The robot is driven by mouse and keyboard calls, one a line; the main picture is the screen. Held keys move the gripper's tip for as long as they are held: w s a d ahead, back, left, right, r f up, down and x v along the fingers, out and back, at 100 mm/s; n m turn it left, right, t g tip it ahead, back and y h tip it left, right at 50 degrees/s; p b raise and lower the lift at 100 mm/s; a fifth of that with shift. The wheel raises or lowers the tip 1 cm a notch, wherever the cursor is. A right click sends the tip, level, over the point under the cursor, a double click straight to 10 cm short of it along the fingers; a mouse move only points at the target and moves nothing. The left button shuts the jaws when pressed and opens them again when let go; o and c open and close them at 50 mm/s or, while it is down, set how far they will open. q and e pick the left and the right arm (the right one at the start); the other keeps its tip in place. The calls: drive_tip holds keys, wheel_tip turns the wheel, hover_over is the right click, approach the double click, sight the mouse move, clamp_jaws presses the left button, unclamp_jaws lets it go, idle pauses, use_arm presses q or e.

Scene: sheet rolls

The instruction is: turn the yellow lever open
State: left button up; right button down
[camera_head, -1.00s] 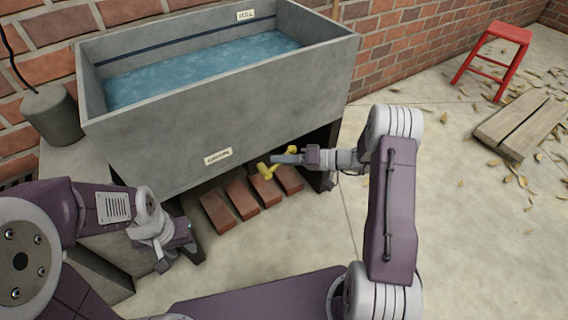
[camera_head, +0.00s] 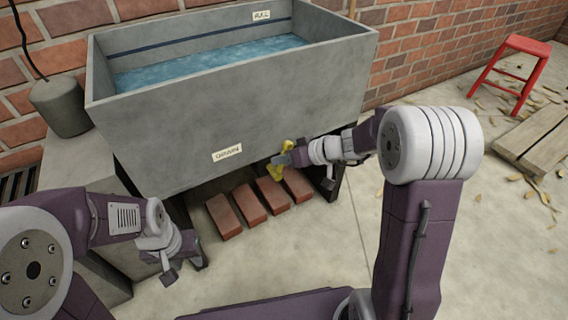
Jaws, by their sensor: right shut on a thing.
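The yellow lever (camera_head: 276,173) sits at the lower right front of the grey concrete tank (camera_head: 160,140), right of a label that I cannot read clearly. My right gripper (camera_head: 281,159) is at the lever, shut on it, and covers its middle. Yellow shows above and below the fingers. The valve body behind the lever is hidden. My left gripper (camera_head: 184,268) hangs low at the left, in front of the grey block beside the tank, away from the lever. Its fingers are too small and dark to tell whether they are open.
The tank holds blue water (camera_head: 210,62) and has a label (camera_head: 261,16) on its inner back wall. Several red bricks (camera_head: 248,204) lie below it. A grey cylinder (camera_head: 60,106) stands left. A red stool (camera_head: 515,72) and wooden planks (camera_head: 540,135) are right; the floor between is mostly clear.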

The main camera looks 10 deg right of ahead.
idle(0.3)
drive_tip(key=shift+a, duration=0.1)
drive_tip(key=c, duration=1.4)
unclamp_jaws()
drive_tip(key=shift+o, duration=0.2)
drive_tip(key=p+v, duration=0.3)
drive_tip(key=v, duration=0.6)
drive_tip(key=shift+p, duration=0.35)
